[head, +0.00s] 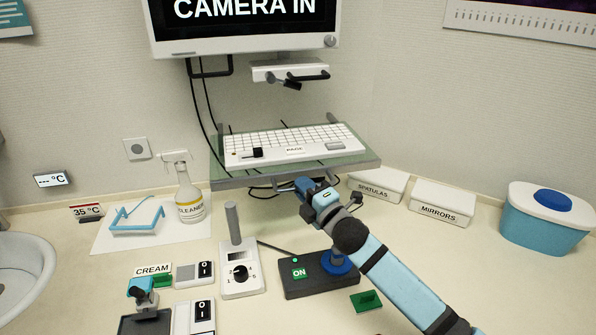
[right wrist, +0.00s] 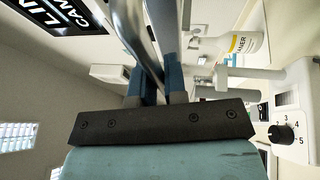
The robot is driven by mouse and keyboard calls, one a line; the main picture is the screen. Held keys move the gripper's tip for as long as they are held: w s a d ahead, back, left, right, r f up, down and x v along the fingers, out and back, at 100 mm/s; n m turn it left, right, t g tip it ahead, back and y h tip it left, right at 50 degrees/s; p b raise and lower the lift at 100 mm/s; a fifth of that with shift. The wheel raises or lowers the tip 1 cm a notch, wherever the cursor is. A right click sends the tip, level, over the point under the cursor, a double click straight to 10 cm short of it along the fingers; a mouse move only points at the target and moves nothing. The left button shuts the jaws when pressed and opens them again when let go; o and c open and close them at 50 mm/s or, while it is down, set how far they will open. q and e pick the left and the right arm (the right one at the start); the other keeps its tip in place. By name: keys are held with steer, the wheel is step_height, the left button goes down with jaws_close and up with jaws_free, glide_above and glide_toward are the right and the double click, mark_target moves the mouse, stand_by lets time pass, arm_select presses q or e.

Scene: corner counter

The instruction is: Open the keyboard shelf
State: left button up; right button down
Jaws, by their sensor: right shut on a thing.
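The keyboard shelf (head: 228,183) is a grey-edged, greenish board below the monitor, with a white keyboard (head: 290,142) lying on it. My right gripper (head: 303,186) is at the middle of the shelf's front edge, reaching in from the lower right. In the right wrist view the curved metal handle (right wrist: 143,42) runs between the blue fingers of the right gripper (right wrist: 150,65). My left gripper is not in view.
A monitor (head: 245,28) hangs above the shelf. A cleaner bottle (head: 190,197) stands left of the shelf. Boxes marked spatulas (head: 378,184) and mirrors (head: 442,202) stand to the right. A control box with an upright rod (head: 235,225) and an ON box (head: 300,285) stand in front.

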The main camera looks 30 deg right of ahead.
steer(key=s, duration=0.2)
steer(key=s+a, duration=0.1)
steer(key=s, duration=0.2)
steer(key=shift+a, duration=0.2)
steer(key=c, duration=1.2)
jaws_free()
steer(key=shift+s, duration=0.1)
steer(key=b+v, duration=0.2)
steer(key=v, duration=1.1)
steer(key=shift+s+d+f+b, duration=0.1)
steer(key=shift+s+b, duration=0.25)
steer(key=shift+b, duration=0.05)
